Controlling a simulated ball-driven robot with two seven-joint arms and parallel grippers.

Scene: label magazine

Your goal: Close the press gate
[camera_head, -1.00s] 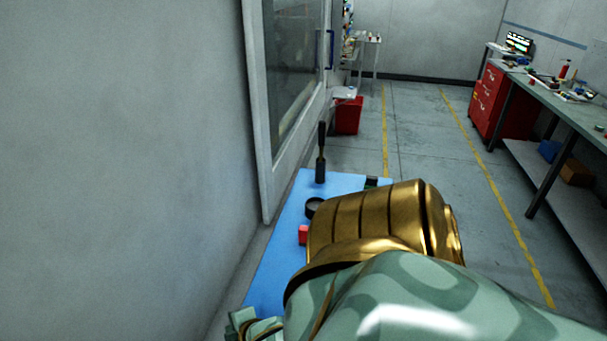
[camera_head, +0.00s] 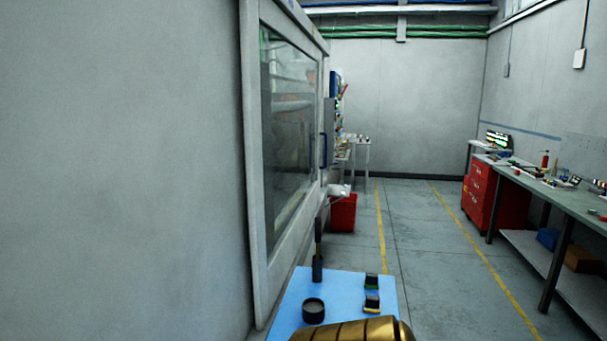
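The press gate (camera_head: 290,125) is a white-framed panel with a large window on the left wall. Its blue handle (camera_head: 323,150) stands at its far edge. Whether the gate is fully shut cannot be told from this angle. A gold part of my own arm (camera_head: 355,331) shows at the bottom edge, in front of the blue surface and well below the handle. Neither of my grippers is in the picture.
A blue tabletop (camera_head: 345,285) below the gate holds a dark upright tool (camera_head: 317,255), a black ring-shaped cup (camera_head: 313,310) and small dark items (camera_head: 371,303). A red bin (camera_head: 342,213) stands beyond. A workbench (camera_head: 560,193) lines the right. The floor aisle (camera_head: 440,230) is clear.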

